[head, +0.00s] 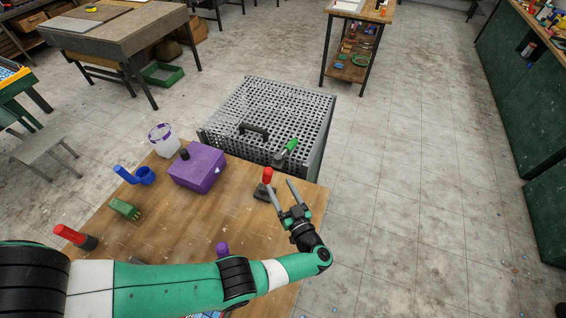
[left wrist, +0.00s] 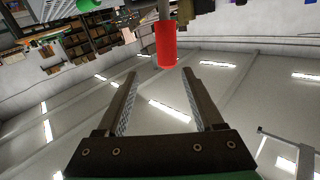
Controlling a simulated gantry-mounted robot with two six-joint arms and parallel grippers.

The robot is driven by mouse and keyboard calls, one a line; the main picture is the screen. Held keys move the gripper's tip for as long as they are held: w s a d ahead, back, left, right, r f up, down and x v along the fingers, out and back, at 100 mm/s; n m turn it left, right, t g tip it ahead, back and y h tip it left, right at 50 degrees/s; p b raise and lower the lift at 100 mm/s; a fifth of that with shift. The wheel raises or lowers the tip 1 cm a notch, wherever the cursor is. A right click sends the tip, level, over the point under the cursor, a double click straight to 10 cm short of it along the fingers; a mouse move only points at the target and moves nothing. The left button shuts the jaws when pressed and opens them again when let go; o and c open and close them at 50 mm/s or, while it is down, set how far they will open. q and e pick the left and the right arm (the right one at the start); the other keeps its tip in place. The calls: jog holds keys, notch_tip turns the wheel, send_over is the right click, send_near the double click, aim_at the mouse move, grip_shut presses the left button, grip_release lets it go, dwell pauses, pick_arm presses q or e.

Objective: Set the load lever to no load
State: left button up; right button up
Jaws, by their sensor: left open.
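A lever with a red grip (head: 267,175) rises from a small dark base (head: 263,192) at the table's right edge. I see no readable load markings on it. My left gripper (head: 279,184) is open and empty, its fingers pointing up toward the red grip from the near right side. In the left wrist view, the red grip (left wrist: 166,45) hangs just beyond the gap between the open fingertips (left wrist: 160,72). No contact shows. A second lever, with a green handle (head: 291,145), stands at the perforated machine. My right gripper is not in view.
A perforated grey machine top (head: 275,112) with a black handle (head: 254,130) adjoins the table's far edge. The wooden table (head: 195,225) is clear mid-surface.

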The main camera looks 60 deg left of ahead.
aim_at(266, 181)
pick_arm(q)
jog(key=a+f, duration=0.1)
jog(key=a, duration=1)
jog(key=shift+s+f+b, duration=0.15)
jog(key=shift+f+b, duration=0.1)
jog(key=shift+b, duration=0.2)
grip_shut()
dwell(1.0)
